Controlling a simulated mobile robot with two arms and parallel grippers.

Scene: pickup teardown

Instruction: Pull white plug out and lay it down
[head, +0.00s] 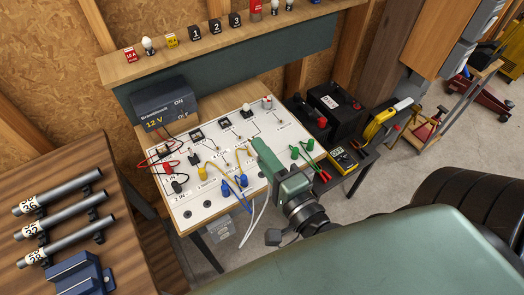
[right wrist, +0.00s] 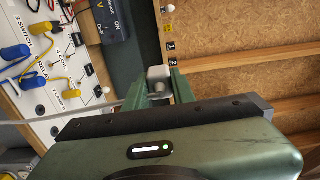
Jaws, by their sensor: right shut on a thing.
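The white sloping board (head: 222,198) carries sockets, switches and colored plugs. My right gripper (head: 257,143) is over the board's right part, pointing down-left to up in the head view. In the right wrist view my right gripper (right wrist: 161,92) is shut on a pale block, the white plug (right wrist: 158,73), held between green fingers. In the head view the plug is hidden by the gripper. A white cable (head: 256,219) hangs below the board's front edge. I cannot tell whether the plug is still in a socket. My left gripper is not in view.
Yellow and blue plugs (head: 241,181) with cables sit left of the gripper; green plugs (head: 309,145) sit to its right. A power box (head: 165,103) stands behind. A wooden table (head: 92,158) with grey tubes is at left. A multimeter (head: 343,160) lies at right.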

